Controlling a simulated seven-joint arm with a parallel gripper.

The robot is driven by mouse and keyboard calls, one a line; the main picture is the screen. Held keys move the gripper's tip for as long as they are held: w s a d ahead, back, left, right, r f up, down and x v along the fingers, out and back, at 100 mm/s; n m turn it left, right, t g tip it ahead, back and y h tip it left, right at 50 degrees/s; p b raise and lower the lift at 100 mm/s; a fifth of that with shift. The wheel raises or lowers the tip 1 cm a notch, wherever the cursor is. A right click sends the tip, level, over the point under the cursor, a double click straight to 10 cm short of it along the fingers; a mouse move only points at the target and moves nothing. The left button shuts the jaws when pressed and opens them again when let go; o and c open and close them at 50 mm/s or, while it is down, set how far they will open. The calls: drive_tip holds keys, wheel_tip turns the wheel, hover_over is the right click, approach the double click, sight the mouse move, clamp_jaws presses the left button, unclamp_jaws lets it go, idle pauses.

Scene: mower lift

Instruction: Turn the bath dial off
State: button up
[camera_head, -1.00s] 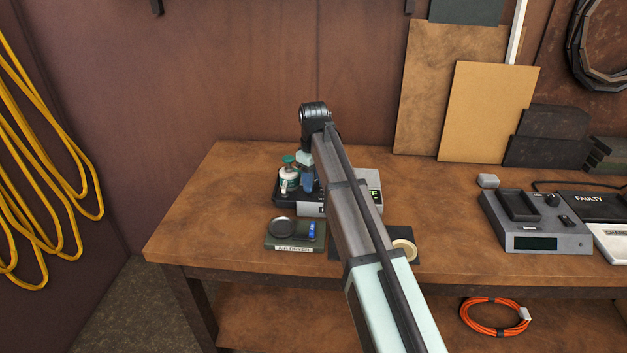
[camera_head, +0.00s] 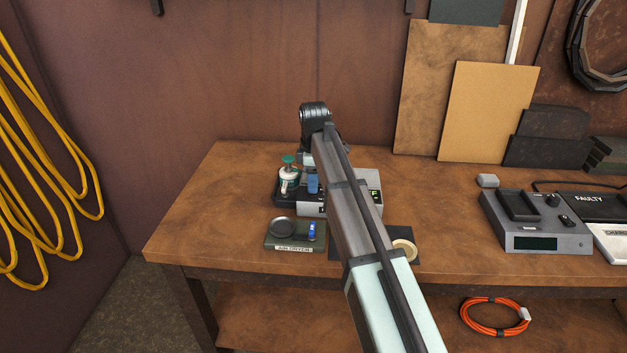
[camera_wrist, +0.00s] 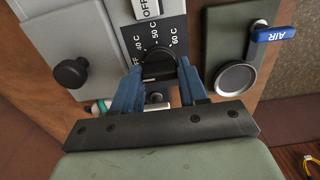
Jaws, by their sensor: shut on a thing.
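The bath dial (camera_wrist: 158,62) is a dark round knob on a black scale plate (camera_wrist: 168,28) marked OFF, 40 C, 50 C and 60 C. In the wrist view, my gripper (camera_wrist: 158,76) has its blue fingers closed on the dial's two sides. I cannot tell which mark the dial points to. The grey bath unit (camera_head: 371,187) shows in the head view, partly hidden behind my arm. There my gripper (camera_head: 314,186) is low at the unit's left part, and the dial itself is hidden.
A white container with a green top (camera_head: 289,180) stands close left of my gripper. A green air-driver panel (camera_head: 285,243) with a blue lever (camera_head: 312,232) lies in front. A black knob (camera_wrist: 71,73) is beside the dial. The left bench end is clear.

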idle(0.4)
drive_tip(key=o, duration=1.1)
drive_tip(key=shift+c, duration=0.2)
drive_tip(key=shift+r, duration=0.1)
wheel_tip(320, 180, up, 14)
drive_tip(key=shift+s+d+f, duration=0.1)
drive_tip(key=shift+s+d, duration=0.15)
drive_tip(key=shift+s, duration=0.55)
drive_tip(key=shift+s+d+f, duration=0.1)
drive_tip(key=shift+s+d, duration=0.15)
drive_tip(key=shift+s, duration=0.55)
drive_tip(key=shift+s+d, duration=0.25)
drive_tip(key=shift+s, duration=0.55)
idle(0.7)
drive_tip(key=shift+r, duration=0.2)
idle(2.3)
